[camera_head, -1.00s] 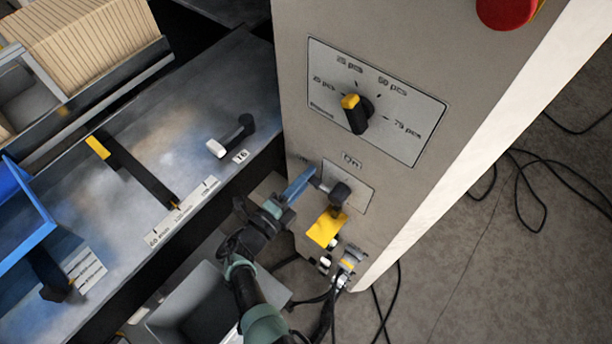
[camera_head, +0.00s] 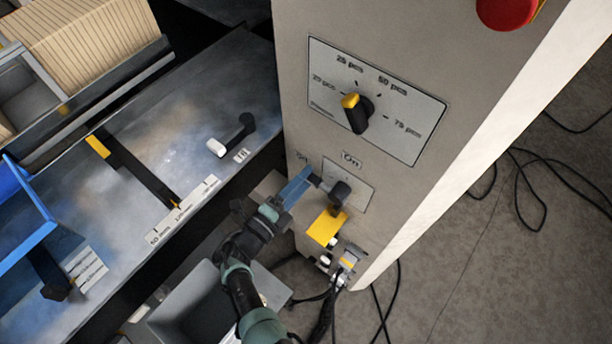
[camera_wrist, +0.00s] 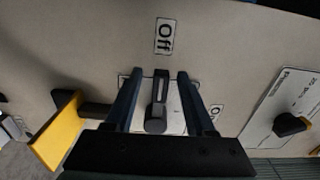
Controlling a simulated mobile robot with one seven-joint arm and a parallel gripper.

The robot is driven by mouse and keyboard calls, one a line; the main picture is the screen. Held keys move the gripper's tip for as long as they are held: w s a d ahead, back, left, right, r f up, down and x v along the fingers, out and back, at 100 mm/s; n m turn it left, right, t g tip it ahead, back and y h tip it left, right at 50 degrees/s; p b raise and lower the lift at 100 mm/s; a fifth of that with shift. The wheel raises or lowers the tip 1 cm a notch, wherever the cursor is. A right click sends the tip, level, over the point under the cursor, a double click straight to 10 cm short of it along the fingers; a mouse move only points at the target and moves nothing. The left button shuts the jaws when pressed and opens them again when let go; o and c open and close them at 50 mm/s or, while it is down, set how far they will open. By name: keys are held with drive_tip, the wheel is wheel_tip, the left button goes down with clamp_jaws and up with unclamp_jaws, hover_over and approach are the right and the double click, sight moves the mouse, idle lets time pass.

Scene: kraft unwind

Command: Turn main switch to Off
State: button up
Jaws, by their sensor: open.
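The main switch (camera_wrist: 157,100) is a dark, narrow handle on a pale plate. In the wrist view its long axis runs towards the "Off" label (camera_wrist: 164,36); the "On" label (camera_wrist: 215,111) is at the right, partly hidden by a finger. My gripper (camera_wrist: 157,90) is open, one finger on each side of the handle, with visible gaps. In the head view the switch's dark knob (camera_head: 340,192) is on the cabinet's lower front, below the "On" label (camera_head: 351,160). My blue-fingered gripper (camera_head: 298,186) is at its left. I cannot tell whether a finger touches it.
A yellow flag-like part (camera_head: 326,228) sticks out just below the switch, close to my gripper. A selector dial (camera_head: 357,112) and a red button (camera_head: 507,10) are higher on the cabinet. A metal table (camera_head: 200,115) is at the left. Cables lie on the floor.

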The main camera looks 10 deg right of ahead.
drive_tip(key=v, duration=1.2)
drive_tip(key=shift+d, duration=0.1)
